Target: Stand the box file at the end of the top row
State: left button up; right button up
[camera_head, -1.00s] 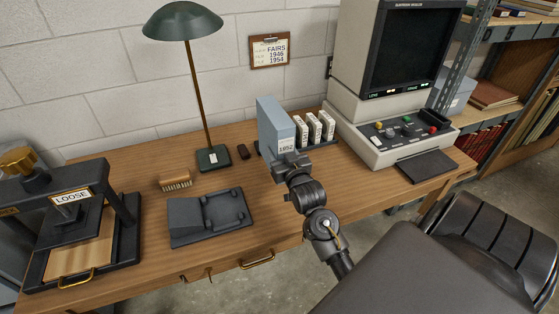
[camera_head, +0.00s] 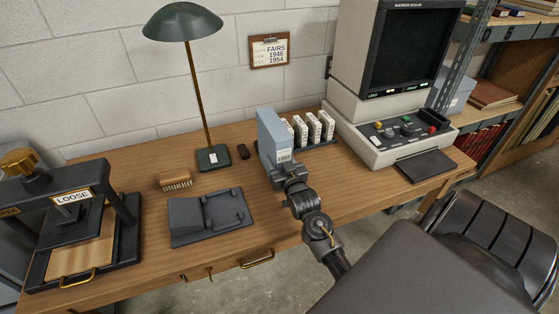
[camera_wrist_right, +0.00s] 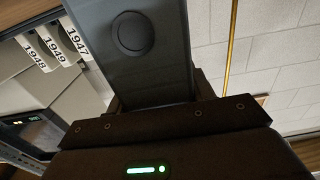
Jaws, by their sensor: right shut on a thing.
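The blue-grey box file (camera_head: 272,132) stands upright on the desk's back part, its white-labelled spine facing me. My right gripper (camera_head: 284,170) is shut on its lower front. In the right wrist view the box file (camera_wrist_right: 135,45) rises from between the jaws (camera_wrist_right: 155,105), with a round finger hole showing. A row of white boxes (camera_head: 314,128) stands just right of the box file on a dark base (camera_head: 325,143). In the wrist view the white boxes (camera_wrist_right: 53,47) read 1947, 1948 and 1949. Whether the box file's bottom touches anything is hidden. My left gripper is out of view.
A brush (camera_head: 175,181), a dark cradle (camera_head: 212,217) and a press (camera_head: 75,225) lie further left. A film reader (camera_head: 385,130) stands close on the right.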

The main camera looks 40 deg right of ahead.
jog(key=shift+f, duration=0.1)
jog(key=o, duration=1.3)
jog(key=shift+o, duration=0.2)
